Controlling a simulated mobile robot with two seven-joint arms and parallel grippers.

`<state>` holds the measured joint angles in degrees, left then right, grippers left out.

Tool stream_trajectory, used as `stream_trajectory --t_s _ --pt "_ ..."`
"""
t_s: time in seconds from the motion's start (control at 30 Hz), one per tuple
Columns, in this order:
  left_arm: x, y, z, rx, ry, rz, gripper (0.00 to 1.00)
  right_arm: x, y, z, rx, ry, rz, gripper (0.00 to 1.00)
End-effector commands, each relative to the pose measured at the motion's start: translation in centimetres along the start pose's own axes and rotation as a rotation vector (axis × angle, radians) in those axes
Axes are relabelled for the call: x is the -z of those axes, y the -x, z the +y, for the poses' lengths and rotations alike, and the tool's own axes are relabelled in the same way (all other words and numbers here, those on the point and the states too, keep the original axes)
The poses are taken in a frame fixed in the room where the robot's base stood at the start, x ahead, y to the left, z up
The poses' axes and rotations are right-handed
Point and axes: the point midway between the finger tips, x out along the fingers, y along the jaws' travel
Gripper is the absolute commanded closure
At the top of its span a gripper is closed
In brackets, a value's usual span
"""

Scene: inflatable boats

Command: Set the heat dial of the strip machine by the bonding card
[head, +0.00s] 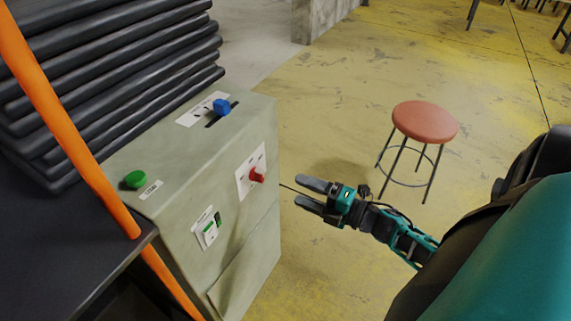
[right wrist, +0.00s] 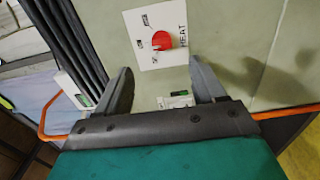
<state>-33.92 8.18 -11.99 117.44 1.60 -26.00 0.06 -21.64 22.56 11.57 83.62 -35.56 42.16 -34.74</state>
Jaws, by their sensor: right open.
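The strip machine (head: 225,240) is a pale green-grey cabinet at the left of centre in the head view. Its red heat dial (head: 257,175) sits on a white plate on the front face. In the right wrist view the dial (right wrist: 162,41) shows on its plate marked HEAT, ahead of the fingers. My right gripper (head: 305,193) is open and empty, to the right of the dial and apart from it. A small white-and-green card or panel (head: 207,228) is on the front face below left of the dial; its text is too small to read. My left gripper is out of view.
A blue slider knob (head: 221,106) and a green button (head: 134,179) are on the machine's top. A stack of black folded material (head: 110,80) and an orange bar (head: 60,110) stand at the left. A red stool (head: 425,122) stands behind my right arm. Yellow floor is clear between.

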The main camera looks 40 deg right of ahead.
Motion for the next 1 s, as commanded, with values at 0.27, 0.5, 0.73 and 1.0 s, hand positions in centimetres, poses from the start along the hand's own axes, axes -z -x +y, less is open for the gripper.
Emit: stream_trajectory --t_s 0.27,0.5,0.73,1.0 --pt "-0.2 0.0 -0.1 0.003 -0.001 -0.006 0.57 0.0 2.9 0.0 0.000 0.000 -0.001 0.31" --pt "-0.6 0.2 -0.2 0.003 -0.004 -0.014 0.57 0.0 3.1 0.1 -0.001 0.001 0.000 0.31" --pt "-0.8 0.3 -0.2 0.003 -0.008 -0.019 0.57 0.0 3.0 0.0 -0.001 0.000 0.000 0.31" --pt "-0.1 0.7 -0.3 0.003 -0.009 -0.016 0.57 0.7 2.5 0.5 0.004 -0.079 -0.038 0.31"
